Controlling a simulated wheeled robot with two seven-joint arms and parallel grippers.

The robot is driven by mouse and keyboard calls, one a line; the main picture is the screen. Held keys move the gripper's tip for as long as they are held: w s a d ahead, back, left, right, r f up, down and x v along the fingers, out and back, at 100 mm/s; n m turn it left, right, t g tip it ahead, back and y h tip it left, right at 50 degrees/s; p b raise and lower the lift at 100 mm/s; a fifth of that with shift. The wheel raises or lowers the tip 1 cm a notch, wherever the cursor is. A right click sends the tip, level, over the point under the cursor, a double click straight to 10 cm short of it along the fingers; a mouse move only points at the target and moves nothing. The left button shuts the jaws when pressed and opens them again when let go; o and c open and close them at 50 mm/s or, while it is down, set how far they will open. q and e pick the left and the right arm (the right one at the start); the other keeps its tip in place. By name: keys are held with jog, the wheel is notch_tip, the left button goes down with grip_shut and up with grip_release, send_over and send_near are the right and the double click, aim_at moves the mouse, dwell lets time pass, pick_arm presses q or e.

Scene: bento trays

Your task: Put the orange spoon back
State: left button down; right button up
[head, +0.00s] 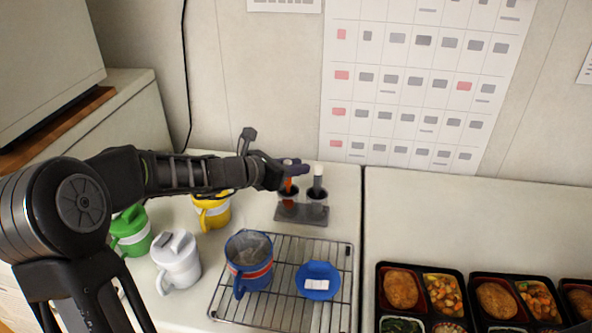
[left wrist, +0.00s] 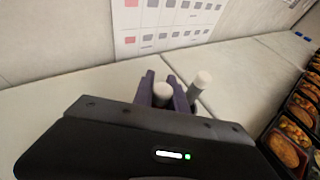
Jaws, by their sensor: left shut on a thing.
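The orange spoon (head: 288,185) is upright at the left cup of the grey holder (head: 301,215), with its orange part just below my fingers. Its lower end is at the cup's mouth; I cannot tell how deep it sits. My left gripper (head: 291,168) is shut on the top of this spoon. In the left wrist view, the spoon's pale handle end (left wrist: 162,92) shows between the two purple fingers of my left gripper (left wrist: 165,92). A second, dark spoon with a pale end (head: 318,180) stands in the right cup, close beside my fingers; it also shows in the left wrist view (left wrist: 201,82). My right gripper is not in view.
A wire rack (head: 266,317) holds a blue mug (head: 249,262) and a blue lid (head: 319,281). White (head: 177,262), green (head: 131,232) and yellow (head: 212,212) mugs stand left. Bento trays (head: 421,267) are at right. The wall is close behind the holder.

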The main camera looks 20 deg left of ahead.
pick_arm(q)
jog(key=shift+f, duration=0.25)
jog(key=shift+f, duration=0.15)
jog(key=c, duration=1.3)
grip_release()
jog(key=shift+c, duration=0.2)
jog(key=v, duration=1.2)
